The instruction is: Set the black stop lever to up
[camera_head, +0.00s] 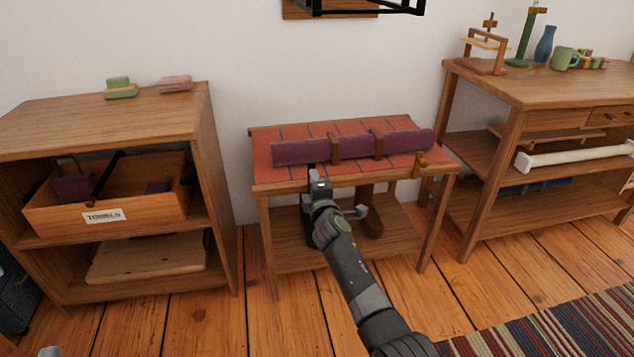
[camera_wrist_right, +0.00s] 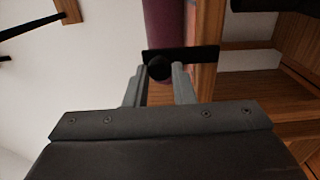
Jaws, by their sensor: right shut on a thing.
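My right gripper (camera_head: 318,182) reaches the front edge of the small table, just before the rolled purple bundle (camera_head: 290,153). In the right wrist view its two grey fingers (camera_wrist_right: 159,74) are closed around the round black knob of the black stop lever (camera_wrist_right: 196,57). The lever's flat bar runs sideways across the picture, in front of the purple roll (camera_wrist_right: 163,22). In the head view my gripper hides most of the lever; a small dark piece shows above the fingers. My left gripper is not clearly seen.
The small table (camera_head: 262,177) has red tiles and a lower shelf. A shelf unit (camera_head: 60,115) at left holds an open crate (camera_head: 150,210) with dark objects. A workbench (camera_head: 540,90) stands at right. A striped rug (camera_head: 560,335) lies front right.

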